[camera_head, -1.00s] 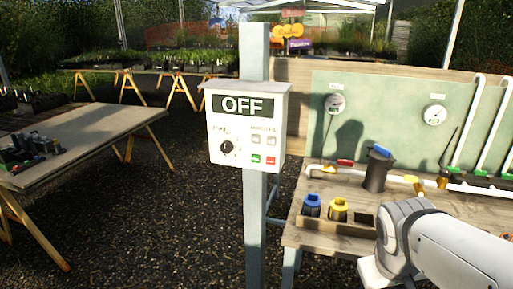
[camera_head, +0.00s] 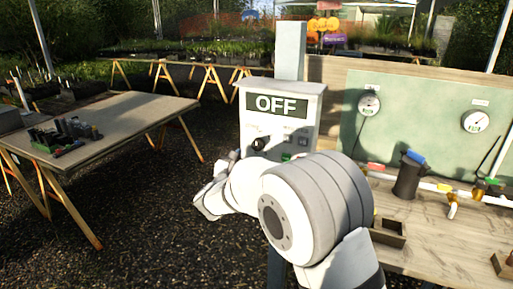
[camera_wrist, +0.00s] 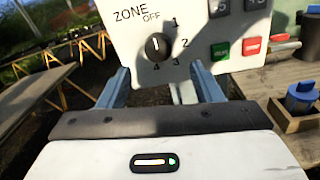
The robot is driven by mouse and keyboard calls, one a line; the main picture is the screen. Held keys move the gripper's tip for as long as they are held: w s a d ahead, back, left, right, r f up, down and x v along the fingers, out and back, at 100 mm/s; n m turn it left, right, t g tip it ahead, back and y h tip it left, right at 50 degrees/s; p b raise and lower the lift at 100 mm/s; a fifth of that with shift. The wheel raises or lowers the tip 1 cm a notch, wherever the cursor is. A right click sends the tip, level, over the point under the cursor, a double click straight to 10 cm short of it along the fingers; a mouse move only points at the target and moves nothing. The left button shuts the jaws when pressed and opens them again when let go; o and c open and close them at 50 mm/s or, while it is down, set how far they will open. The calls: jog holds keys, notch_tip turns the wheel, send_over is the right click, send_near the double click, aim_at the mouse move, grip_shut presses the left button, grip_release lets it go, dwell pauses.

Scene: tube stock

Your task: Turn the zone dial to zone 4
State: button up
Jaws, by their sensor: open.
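The control box (camera_head: 279,122) is white, with OFF on its display. Its round black zone dial (camera_wrist: 158,46) shows in the wrist view, with OFF above it and 1, 2, 3 and 4 running clockwise round it. The white mark on the dial points up towards OFF. The dial (camera_head: 259,144) shows small in the head view. My gripper (camera_wrist: 158,70) is open and empty, its two fingers apart, below and either side of the dial in the wrist view. I cannot tell the depth gap. In the head view my arm hides the gripper's fingers and the box's lower part.
Green and red buttons (camera_wrist: 252,46) sit right of the dial. A wooden bench (camera_head: 440,240) with a dark jug (camera_head: 409,178), pipes and gauges stands at the right. A blue-capped item (camera_wrist: 301,97) stands on it. A table (camera_head: 120,115) stands at the left, with gravel between.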

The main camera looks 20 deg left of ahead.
aim_at(257, 147)
jog(key=w+p, duration=0.2)
jog(key=w, duration=0.5)
jog(key=shift+w, duration=0.3)
jog(key=shift+c, duration=0.3)
jog(key=c, duration=0.9)
jog(key=shift+f, duration=0.1)
